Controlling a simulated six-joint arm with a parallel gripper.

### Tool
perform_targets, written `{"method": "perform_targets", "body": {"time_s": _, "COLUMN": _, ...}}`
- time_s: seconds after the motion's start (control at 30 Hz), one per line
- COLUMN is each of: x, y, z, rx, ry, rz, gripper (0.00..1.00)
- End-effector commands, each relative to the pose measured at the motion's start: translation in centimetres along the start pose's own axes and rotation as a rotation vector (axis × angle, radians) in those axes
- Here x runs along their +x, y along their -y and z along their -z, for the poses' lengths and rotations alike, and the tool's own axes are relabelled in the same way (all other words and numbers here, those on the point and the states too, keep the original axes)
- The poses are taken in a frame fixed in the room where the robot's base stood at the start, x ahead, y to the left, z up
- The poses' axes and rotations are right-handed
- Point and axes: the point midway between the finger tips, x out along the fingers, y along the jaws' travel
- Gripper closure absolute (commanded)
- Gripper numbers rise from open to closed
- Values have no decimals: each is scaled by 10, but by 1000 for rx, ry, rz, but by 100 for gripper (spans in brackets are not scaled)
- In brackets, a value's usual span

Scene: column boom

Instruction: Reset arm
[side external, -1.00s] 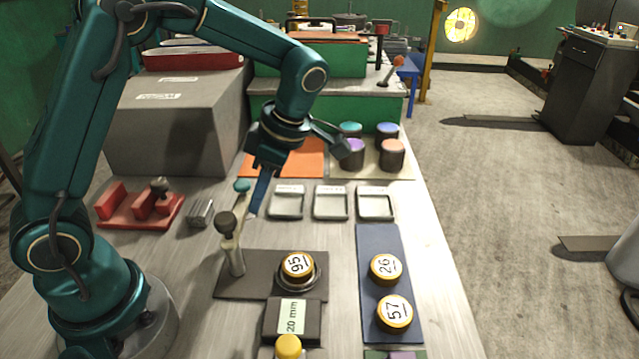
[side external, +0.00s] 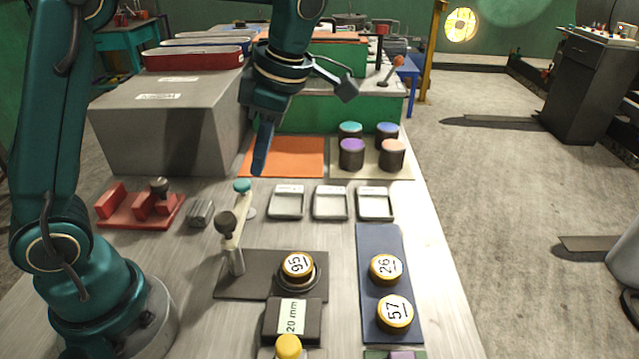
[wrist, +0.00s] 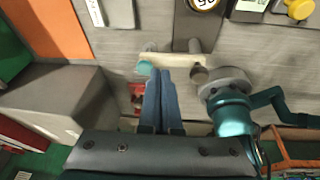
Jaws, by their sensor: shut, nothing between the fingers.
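My gripper (side external: 260,160) is raised above the table in the side external view. Its fingers point down and are together with nothing between them. In the wrist view the closed blue fingers (wrist: 161,82) show over the table. Below and near the fingertips stands a lever fixture (side external: 233,228) with a dark knob at its front and a teal knob at its back; it also shows in the wrist view (wrist: 170,60). The fingers look apart from it. A round piece marked 95 (side external: 297,266) sits on the dark plate (side external: 245,289) beside the lever.
Round pieces 26 (side external: 386,268) and 57 (side external: 394,312) lie on a blue mat (side external: 372,240). Several metal trays (side external: 330,203) stand behind. A large grey box (side external: 165,125), a red fixture (side external: 140,205), an orange mat (side external: 285,157) and several coloured-top cylinders (side external: 352,153) surround the work.

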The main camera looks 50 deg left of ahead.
Motion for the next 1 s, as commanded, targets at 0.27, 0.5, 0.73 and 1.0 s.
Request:
{"method": "perform_targets", "body": {"time_s": 0.27, "x": -29, "y": 33, "z": 36, "rx": 308, "ry": 184, "rz": -140, "gripper": 100}}
{"method": "perform_targets", "body": {"time_s": 0.5, "x": -27, "y": 66, "z": 50, "rx": 855, "ry": 270, "rz": -366, "gripper": 100}}
{"method": "perform_targets", "body": {"time_s": 0.73, "x": -11, "y": 90, "z": 49, "rx": 1394, "ry": 220, "rz": -613, "gripper": 100}}
{"method": "perform_targets", "body": {"time_s": 1.0, "x": 7, "y": 100, "z": 39, "rx": 1927, "ry": 63, "rz": -796, "gripper": 100}}
